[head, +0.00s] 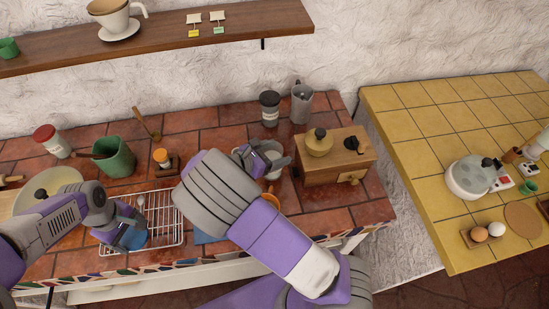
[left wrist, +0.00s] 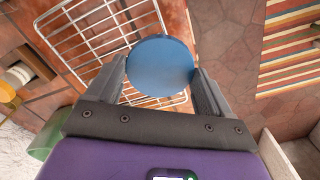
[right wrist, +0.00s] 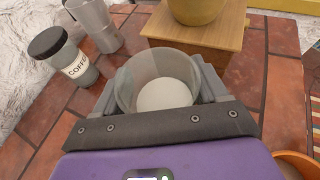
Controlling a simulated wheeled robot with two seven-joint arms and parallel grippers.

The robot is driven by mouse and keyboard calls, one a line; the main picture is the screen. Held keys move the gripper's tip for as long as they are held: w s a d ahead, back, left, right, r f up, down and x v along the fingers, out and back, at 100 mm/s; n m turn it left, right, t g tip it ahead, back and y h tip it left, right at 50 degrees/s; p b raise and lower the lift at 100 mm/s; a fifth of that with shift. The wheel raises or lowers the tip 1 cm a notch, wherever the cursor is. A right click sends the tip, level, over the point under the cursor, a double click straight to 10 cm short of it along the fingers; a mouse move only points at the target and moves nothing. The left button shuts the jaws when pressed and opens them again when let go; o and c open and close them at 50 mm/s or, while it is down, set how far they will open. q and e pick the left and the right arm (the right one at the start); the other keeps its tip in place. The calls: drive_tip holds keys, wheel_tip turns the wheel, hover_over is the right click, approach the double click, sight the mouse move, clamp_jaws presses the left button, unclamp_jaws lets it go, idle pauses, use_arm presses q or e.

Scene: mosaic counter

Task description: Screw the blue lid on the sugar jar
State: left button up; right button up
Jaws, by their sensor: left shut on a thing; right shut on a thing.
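The blue lid (left wrist: 160,65) is held flat between the fingers of my left gripper (left wrist: 160,82), which is shut on it. In the head view the lid (head: 134,239) shows over the wire rack, under my left gripper (head: 122,226). The sugar jar (right wrist: 124,88) is clear glass, open at the top, with white contents inside. My right gripper (right wrist: 158,92) is shut around its sides. In the head view the jar (head: 276,170) is partly hidden by my right gripper (head: 268,160). Lid and jar are well apart. I cannot tell whether the jar touches the counter.
A wire rack (head: 170,204) lies on the tiled counter. A wooden box (head: 345,165) with a yellow pot (head: 319,143) stands right of the jar. A coffee jar (head: 269,108) and a metal moka pot (head: 302,103) stand behind. A green crock (head: 115,158) is at the left.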

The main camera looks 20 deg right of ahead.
wheel_tip(320, 180, up, 7)
drive_tip(key=p, duration=0.1)
drive_tip(key=shift+f, duration=0.15)
drive_tip(key=o, duration=0.7)
drive_tip(key=c, duration=1)
